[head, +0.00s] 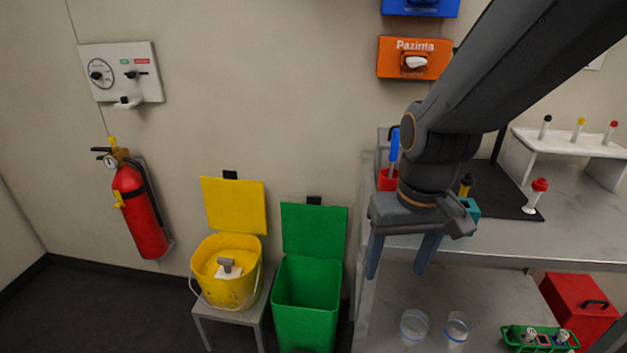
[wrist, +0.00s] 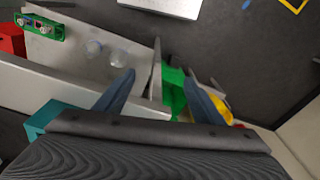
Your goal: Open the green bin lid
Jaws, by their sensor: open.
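The green bin (head: 306,300) stands on the floor against the wall, left of the shelf unit. Its green lid (head: 314,231) stands upright behind the bin's opening, against the wall, so the bin is open at the top. My gripper (head: 399,266) is open and empty, with its blue-grey fingers pointing down. It hangs by the left end of the shelf unit, to the right of the green bin and apart from it. In the wrist view, my gripper (wrist: 160,88) spans the shelf's end, and part of the green bin (wrist: 173,92) shows between the fingers.
A yellow bucket (head: 227,270) with its yellow lid raised stands on a small stool left of the green bin. A red fire extinguisher (head: 140,210) hangs farther left. The shelf unit (head: 380,310) holds clear cups (head: 414,327), a green rack (head: 540,341) and a red box (head: 580,308).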

